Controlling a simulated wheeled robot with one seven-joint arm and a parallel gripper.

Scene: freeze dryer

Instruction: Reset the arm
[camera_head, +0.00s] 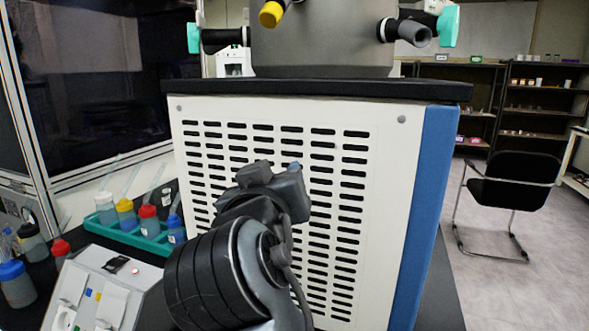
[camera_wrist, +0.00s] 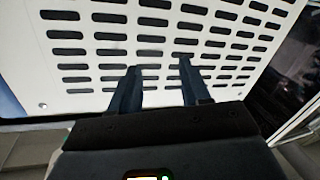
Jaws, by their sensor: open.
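My gripper (camera_wrist: 157,78) shows in the wrist view with its two dark fingers apart and nothing between them. It faces the slotted white side panel of the freeze dryer (camera_wrist: 105,100); I cannot tell the exact gap. In the head view the freeze dryer (camera_head: 375,215) stands in the middle, a white box with a blue edge, a black top and a grey chamber above. My dark arm rises in front of its panel, and the fingertips are hidden there.
A green rack (camera_head: 102,228) with several capped bottles stands at the left. A white device (camera_head: 110,275) lies in front of it. Loose bottles, such as a blue-capped one (camera_head: 17,290), stand at the far left. A black chair (camera_head: 514,182) and open floor are at the right.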

